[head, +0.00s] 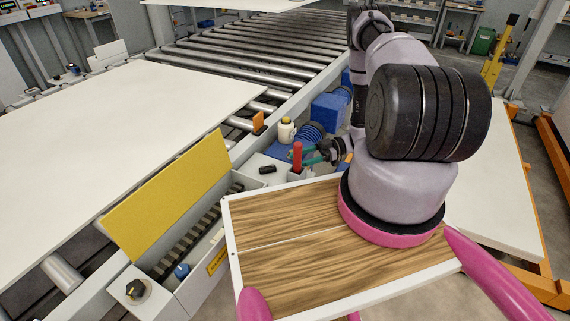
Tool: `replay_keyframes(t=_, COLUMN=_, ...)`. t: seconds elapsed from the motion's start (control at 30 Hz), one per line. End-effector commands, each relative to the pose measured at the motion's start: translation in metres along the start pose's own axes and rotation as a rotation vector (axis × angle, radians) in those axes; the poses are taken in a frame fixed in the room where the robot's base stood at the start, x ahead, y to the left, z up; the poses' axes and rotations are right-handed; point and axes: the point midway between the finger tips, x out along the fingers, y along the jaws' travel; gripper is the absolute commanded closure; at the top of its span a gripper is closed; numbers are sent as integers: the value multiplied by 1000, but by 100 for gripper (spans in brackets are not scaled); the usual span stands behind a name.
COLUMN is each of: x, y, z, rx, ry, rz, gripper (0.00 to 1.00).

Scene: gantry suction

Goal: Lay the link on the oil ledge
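My gripper (318,156) is small in the head view, low over the machine beside the conveyor. Its dark fingers have a teal part near them, just right of a red-handled item (297,156). I cannot tell whether it is open or shut, or whether it holds anything. A small black piece (267,170) lies on a pale grey ledge (256,162), left of the gripper; it may be the link, but it is too small to be sure. A white bottle with a yellow cap (286,131), possibly oil, stands behind the red handle. No label marks the oil ledge.
A raised yellow cover (165,195) stands beside an open trough with a dark toothed chain (197,236). A black knob (136,288) and a blue knob (181,271) are at its near end. Blue motor parts (330,108) lie behind my gripper. A roller conveyor (250,60) runs behind.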

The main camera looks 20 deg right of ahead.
Motion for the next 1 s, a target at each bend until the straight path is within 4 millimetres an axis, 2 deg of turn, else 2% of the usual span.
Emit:
replay_keyframes(t=0.1, x=-18, y=0, z=0, rx=-1, ry=0, rz=1, gripper=41)
replay_keyframes(t=0.2, x=-27, y=0, z=0, rx=-1, ry=0, rz=0, gripper=41)
replay_keyframes(t=0.47, x=-31, y=0, z=-1, rx=-3, ry=0, rz=-1, gripper=41)
replay_keyframes(t=0.57, x=-33, y=5, z=-10, rx=-49, ry=-12, rz=-12, gripper=41)
replay_keyframes(t=0.67, x=-36, y=14, z=-36, rx=-184, ry=-42, rz=-49, gripper=41)
replay_keyframes(t=0.83, x=-43, y=32, z=-110, rx=-590, ry=-118, rz=-174, gripper=41)
replay_keyframes(t=1.0, x=-45, y=36, z=-185, rx=-1028, ry=-177, rz=-337, gripper=41)
